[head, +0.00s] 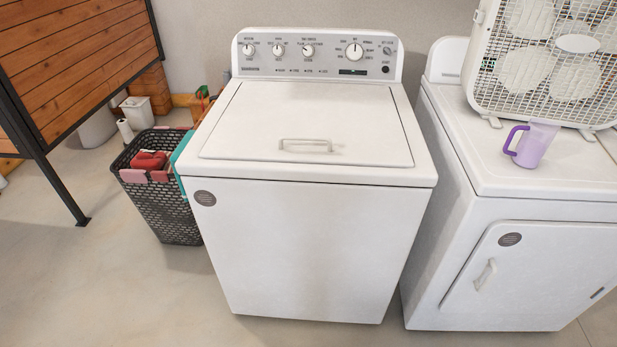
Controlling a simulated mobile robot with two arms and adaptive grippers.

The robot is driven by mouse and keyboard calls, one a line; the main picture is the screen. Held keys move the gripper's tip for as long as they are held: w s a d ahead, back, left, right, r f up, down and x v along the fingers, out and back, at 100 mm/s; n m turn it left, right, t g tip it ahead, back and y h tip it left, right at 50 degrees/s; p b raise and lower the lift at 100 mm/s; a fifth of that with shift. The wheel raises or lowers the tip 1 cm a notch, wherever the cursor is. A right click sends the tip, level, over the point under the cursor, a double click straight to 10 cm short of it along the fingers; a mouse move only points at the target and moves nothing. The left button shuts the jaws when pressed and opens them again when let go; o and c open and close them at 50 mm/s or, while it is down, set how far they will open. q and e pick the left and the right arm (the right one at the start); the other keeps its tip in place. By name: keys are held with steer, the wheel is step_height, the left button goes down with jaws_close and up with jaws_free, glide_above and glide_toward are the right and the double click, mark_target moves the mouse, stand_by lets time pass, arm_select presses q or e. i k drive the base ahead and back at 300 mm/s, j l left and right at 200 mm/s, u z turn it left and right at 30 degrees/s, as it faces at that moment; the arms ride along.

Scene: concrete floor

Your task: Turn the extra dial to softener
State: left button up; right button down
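A white top-loading washer (310,240) stands upright in the middle of the head view, with its lid (310,110) shut. Its grey control panel (328,60) at the back carries a row of dials. On the left are three similar dials: a left one (249,49), a middle one (279,49) and a right one (308,51). A larger dial (354,51) sits right of centre, and a small grey knob (387,51) is at the far right. The labels are too small to read, so I cannot tell which is the extra dial. Neither gripper is in view.
A white dryer (500,260) stands to the right across a narrow gap. It bears a box fan (555,60) and a purple mug (530,146). A dark basket (170,205) holding several items stands left of the washer. A wooden panel (75,60) is further left. The front floor is clear.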

mark_target(307, 51)
steer(key=i+l+z, duration=0.1)
steer(key=i+z, duration=0.2)
steer(key=i, duration=0.2)
steer(key=i+z, duration=0.35)
steer(key=i, duration=0.15)
